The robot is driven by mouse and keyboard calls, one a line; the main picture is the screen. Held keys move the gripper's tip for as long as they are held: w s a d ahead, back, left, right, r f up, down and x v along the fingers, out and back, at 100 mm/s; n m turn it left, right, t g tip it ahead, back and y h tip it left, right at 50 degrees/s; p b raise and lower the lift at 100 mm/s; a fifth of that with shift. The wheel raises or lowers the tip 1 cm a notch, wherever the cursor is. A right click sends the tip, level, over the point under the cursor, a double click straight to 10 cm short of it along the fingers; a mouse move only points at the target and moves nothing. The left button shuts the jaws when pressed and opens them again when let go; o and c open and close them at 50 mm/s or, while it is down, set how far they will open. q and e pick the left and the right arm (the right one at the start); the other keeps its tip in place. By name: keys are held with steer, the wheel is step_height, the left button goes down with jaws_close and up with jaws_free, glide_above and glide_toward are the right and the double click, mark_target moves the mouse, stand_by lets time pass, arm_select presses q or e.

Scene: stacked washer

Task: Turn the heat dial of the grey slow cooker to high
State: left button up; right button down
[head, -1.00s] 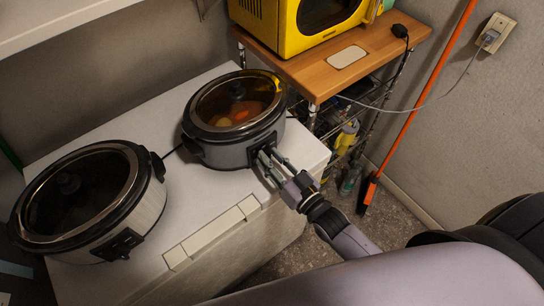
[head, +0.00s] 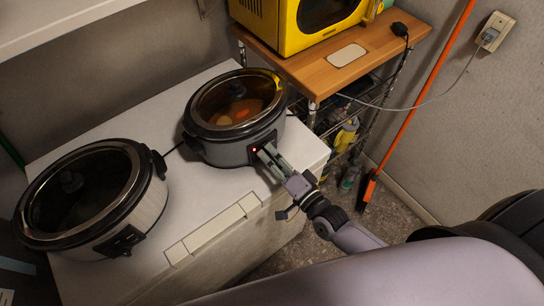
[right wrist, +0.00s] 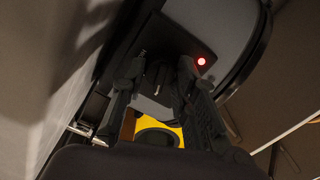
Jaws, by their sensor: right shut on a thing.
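The grey slow cooker (head: 226,153) stands on the white chest at the back right, its glass lid on and food showing through. Its black control panel (right wrist: 182,42) faces my right gripper, and a small red light (right wrist: 201,61) glows on it. The light also shows in the head view. My right gripper (head: 266,151) reaches the panel from the front right, its fingers (right wrist: 164,68) shut on the heat dial, rolled at an angle. The dial is mostly hidden between the fingers, so its setting cannot be read. My left gripper is not in view.
A second, whiter slow cooker (head: 140,207) with a black panel stands at the left on the white chest (head: 214,203). A wooden-topped cart (head: 384,50) with a yellow microwave (head: 283,27) is close behind right. An orange-handled broom (head: 402,135) leans at the wall.

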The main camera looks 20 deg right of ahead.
steer(key=m+b, duration=0.1)
steer(key=m, duration=0.4)
steer(key=shift+m+b, duration=0.3)
steer(key=m+b, duration=0.2)
steer(key=m, duration=0.3)
steer(key=m+b, duration=0.3)
steer(key=m, duration=0.3)
steer(key=shift+m, duration=0.4)
steer(key=m+b, duration=0.1)
steer(key=m, duration=0.3)
steer(key=shift+m, duration=0.3)
steer(key=c, duration=1.2)
jaws_free()
